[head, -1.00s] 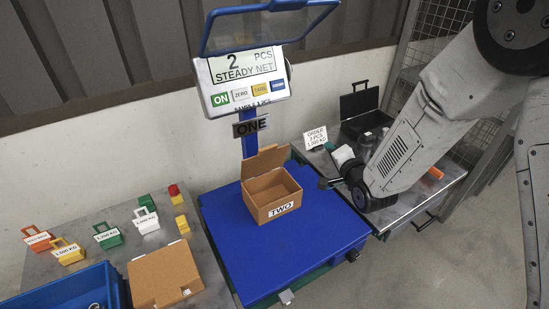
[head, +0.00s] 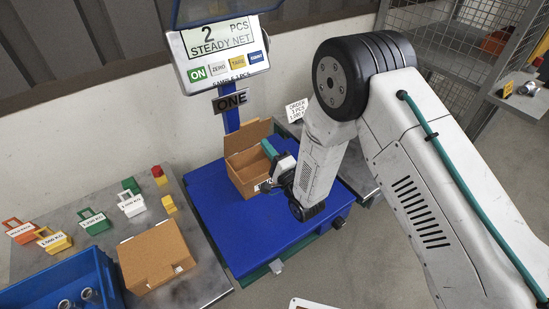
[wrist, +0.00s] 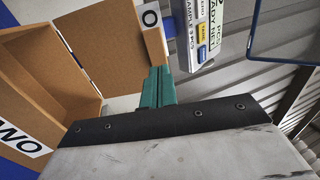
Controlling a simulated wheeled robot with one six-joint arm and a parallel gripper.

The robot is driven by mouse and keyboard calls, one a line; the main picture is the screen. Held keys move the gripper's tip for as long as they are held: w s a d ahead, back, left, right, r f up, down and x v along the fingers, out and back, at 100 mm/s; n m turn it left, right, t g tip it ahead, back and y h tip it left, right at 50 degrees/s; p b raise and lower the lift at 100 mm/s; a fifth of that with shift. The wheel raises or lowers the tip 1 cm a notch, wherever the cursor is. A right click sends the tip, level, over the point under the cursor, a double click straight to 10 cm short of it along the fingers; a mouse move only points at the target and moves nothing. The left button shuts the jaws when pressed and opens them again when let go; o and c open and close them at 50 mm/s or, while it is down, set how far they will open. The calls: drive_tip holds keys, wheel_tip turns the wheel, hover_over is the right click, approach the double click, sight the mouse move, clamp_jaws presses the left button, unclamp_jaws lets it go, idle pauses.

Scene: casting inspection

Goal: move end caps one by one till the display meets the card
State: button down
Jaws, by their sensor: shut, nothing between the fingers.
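The display (head: 221,38) reads 2 PCS, STEADY NET. The order card (head: 297,110) stands behind the scale; its small print is partly hidden by my arm and hard to read. An open cardboard box (head: 249,180) marked TWO sits on the blue scale platform (head: 235,235); its contents cannot be seen. My gripper (head: 267,148) is at the box's right side near its upper rim, and its teal fingers (wrist: 157,86) are closed and empty in the wrist view. Metal rounded parts, likely end caps (head: 88,294), lie in the blue bin (head: 40,287) at lower left.
A closed cardboard box (head: 155,258) stands on the left metal table, between the bin and the scale. Several coloured, labelled weights, including a white one (head: 132,205), stand behind it. A side shelf (head: 520,100) at far right holds a metal part (head: 527,88).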

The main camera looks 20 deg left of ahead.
sight(252, 124)
drive_tip(key=x, duration=0.6)
drive_tip(key=shift+w+a+r, duration=0.1)
drive_tip(key=shift+w+a, duration=0.15)
drive_tip(key=shift+a, duration=0.05)
